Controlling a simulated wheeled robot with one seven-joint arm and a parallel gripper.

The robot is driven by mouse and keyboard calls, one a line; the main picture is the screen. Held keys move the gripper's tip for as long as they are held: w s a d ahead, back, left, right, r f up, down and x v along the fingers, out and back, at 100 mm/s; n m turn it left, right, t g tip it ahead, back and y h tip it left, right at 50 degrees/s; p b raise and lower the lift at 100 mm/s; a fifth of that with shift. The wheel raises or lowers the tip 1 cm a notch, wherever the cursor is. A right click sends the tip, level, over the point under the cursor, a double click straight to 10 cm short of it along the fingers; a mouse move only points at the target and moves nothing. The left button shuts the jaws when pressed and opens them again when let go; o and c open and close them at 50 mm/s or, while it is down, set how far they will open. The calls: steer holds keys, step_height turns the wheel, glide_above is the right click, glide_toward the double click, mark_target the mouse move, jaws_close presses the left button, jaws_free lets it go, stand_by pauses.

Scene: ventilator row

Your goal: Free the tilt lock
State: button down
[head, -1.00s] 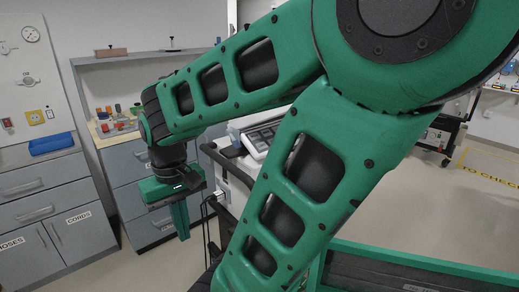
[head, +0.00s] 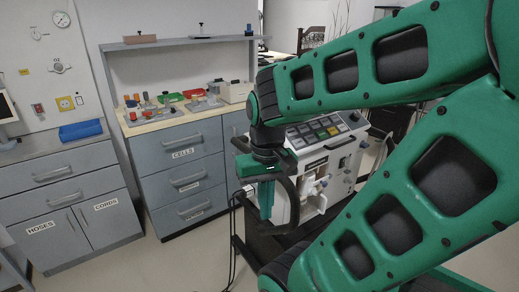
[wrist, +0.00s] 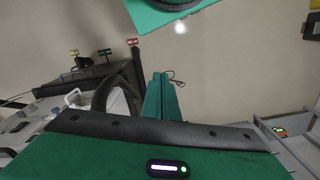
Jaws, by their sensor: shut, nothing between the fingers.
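My gripper (head: 266,200) hangs in front of the ventilator, fingers pointing down and together with nothing between them. In the wrist view the closed fingers (wrist: 162,97) show in the middle. The ventilator (head: 312,165) is a pale unit with a sloped key panel (head: 322,131) on top and a dark curved handle (head: 292,200) at its near side. In the wrist view the dark handle (wrist: 108,92) stands just left of the fingers; I cannot tell whether they touch. I cannot make out which part is the tilt lock; my arm and gripper hide some of the unit.
A drawer cabinet (head: 185,180) with a parts-covered worktop stands behind, left of the ventilator. Another cabinet (head: 75,215) with a blue tray (head: 80,130) is at far left. Dark cables hang below the gripper.

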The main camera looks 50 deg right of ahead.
steer(key=w+d+f+n+g+h, duration=0.45)
steer(key=w+d+f+n, duration=0.2)
steer(key=w+d, duration=0.55)
steer(key=w+r+n+g+h, duration=0.3)
steer(key=w+r+n+h, duration=0.2)
steer(key=w+h, duration=0.5)
steer(key=n+h, duration=0.1)
steer(key=h, duration=0.3)
steer(key=shift+w+r, duration=0.15)
steer(key=shift+r, duration=0.25)
steer(key=shift+g, duration=0.25)
steer(key=x, duration=1)
